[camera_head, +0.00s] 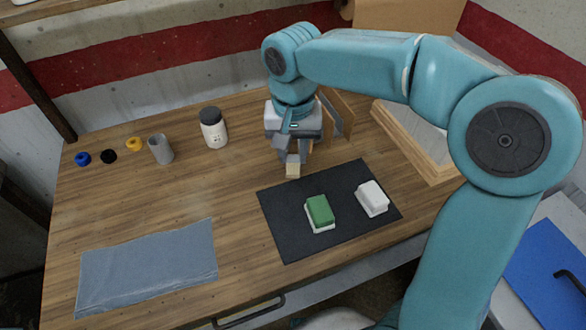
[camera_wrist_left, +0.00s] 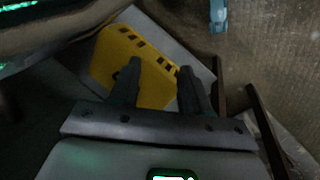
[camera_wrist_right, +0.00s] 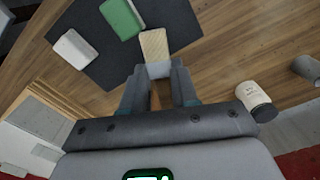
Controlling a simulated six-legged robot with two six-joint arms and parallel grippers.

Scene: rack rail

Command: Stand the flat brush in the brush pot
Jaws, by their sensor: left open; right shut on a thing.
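The flat brush (camera_head: 292,169) is in my right gripper (camera_head: 291,152), above the table just behind the dark mat. In the right wrist view its tan bristle end (camera_wrist_right: 155,44) and pale metal band stick out past the fingertips (camera_wrist_right: 158,72); its handle is mostly hidden between the fingers. The brush pot (camera_head: 160,149) is a grey cylinder standing upright at the back left of the table, well left of the gripper; it also shows at the right edge of the right wrist view (camera_wrist_right: 308,68). My left gripper (camera_wrist_left: 160,68) is open and empty, seen only in its wrist view.
A white jar with a dark lid (camera_head: 214,128) stands between pot and gripper. Blue, black and yellow paint pots (camera_head: 134,144) are left of the pot. A green block (camera_head: 319,210) and a white block (camera_head: 372,197) lie on the mat (camera_head: 283,228). A grey cloth (camera_head: 147,268) lies front left.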

